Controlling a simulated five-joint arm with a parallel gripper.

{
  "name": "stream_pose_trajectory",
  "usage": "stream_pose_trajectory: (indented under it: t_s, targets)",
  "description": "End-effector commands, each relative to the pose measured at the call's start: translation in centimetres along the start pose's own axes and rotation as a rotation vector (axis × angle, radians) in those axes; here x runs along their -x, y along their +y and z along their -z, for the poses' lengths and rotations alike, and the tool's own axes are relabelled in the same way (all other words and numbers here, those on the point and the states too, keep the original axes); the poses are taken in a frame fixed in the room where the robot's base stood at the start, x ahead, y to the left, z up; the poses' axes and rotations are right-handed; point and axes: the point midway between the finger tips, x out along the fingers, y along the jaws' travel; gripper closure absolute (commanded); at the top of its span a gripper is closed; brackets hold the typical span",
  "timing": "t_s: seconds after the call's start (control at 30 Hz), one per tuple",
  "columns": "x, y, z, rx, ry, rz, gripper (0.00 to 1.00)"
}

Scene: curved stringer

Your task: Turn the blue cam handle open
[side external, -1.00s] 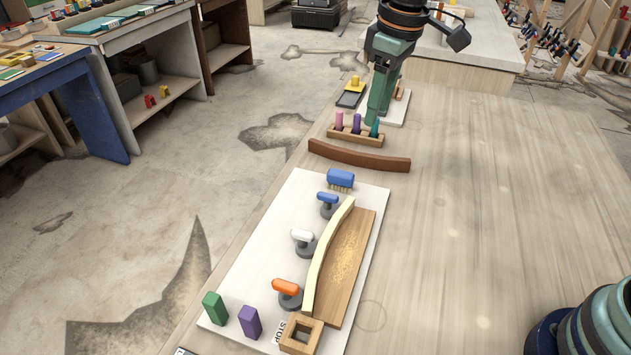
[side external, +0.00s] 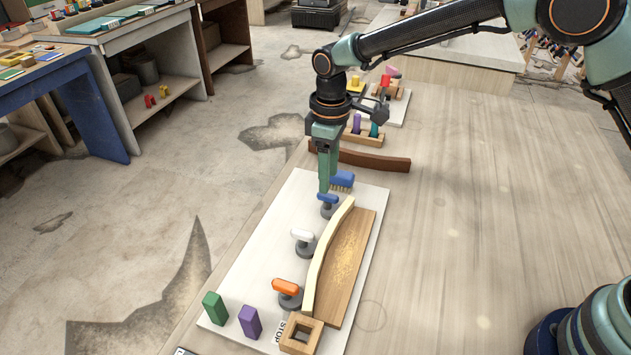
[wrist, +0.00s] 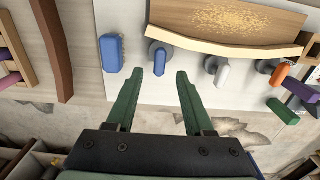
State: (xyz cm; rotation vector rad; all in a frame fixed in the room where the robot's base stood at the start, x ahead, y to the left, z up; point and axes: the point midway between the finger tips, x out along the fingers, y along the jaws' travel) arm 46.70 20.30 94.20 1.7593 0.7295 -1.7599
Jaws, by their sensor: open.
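The blue cam handle (side external: 327,198) sits on a dark round base on the white board (side external: 262,240), at the far end of a row with a white and an orange cam.
A blue brush (side external: 342,179) lies close behind the blue cam. The white cam (side external: 302,235) and orange cam (side external: 286,287) stand nearer along the strip. A brown curved strip (side external: 372,160) and a peg rack (side external: 365,136) lie beyond the board. Bare table is at right.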

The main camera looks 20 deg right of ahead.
Motion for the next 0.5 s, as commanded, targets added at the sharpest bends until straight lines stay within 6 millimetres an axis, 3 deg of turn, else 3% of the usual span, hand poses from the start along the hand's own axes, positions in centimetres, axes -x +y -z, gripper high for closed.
stream_pose_trajectory:
  t_s: [0.2, 0.5]
  targets:
    - [-3.2, 0.0, -0.1, 0.0, -0.003, 0.001, 0.47]
    - [-4.4, 0.0, 0.0, -0.001, -0.001, 0.0, 0.47]
